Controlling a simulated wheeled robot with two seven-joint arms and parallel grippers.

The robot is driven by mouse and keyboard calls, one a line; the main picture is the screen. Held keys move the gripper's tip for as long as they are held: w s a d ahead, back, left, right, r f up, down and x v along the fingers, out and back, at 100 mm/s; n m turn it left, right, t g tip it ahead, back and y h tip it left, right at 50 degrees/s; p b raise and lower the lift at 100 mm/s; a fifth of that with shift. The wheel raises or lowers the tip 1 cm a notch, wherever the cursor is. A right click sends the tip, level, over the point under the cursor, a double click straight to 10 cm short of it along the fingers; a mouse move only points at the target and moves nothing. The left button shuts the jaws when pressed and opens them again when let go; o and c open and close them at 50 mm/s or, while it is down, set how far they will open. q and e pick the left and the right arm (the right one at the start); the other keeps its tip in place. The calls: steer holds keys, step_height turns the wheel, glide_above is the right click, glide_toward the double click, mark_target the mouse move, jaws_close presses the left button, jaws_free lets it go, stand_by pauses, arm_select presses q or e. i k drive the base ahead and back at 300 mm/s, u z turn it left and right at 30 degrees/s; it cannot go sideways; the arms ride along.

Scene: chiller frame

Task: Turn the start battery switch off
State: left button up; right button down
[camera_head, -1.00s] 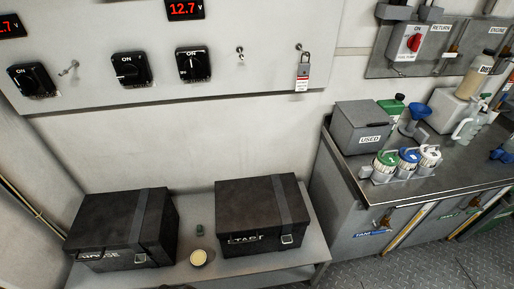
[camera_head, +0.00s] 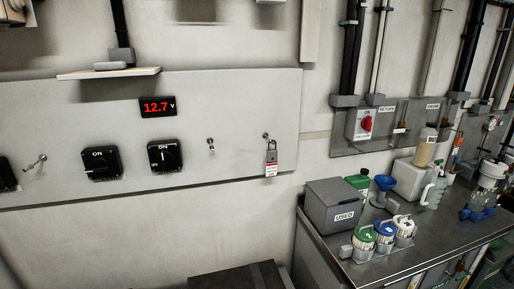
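A pale wall panel (camera_head: 230,112) carries black rotary switches. One switch (camera_head: 164,156) is right of centre on the panel, marked ON at its top, and its knob looks roughly upright. A second switch (camera_head: 101,163), also marked ON, is to its left, and its knob looks turned more sideways. A third black switch (camera_head: 6,175) is cut off at the left edge. I read no name that tells which is the start battery switch. A red 12.7 V display (camera_head: 158,107) is above the right switch. Neither of my grippers is in view.
A padlock with a red and white tag (camera_head: 270,160) hangs on the panel's right. Small key-like toggles (camera_head: 211,145) (camera_head: 36,161) stick out. A dark box (camera_head: 240,279) is below. A workbench (camera_head: 420,232) with a grey USED box (camera_head: 335,206) and bottles stands at right.

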mark_target(165, 158)
steer(key=k, duration=0.5)
steer(key=z, duration=1.35)
steer(key=i, duration=0.95)
steer(key=u, duration=2.1)
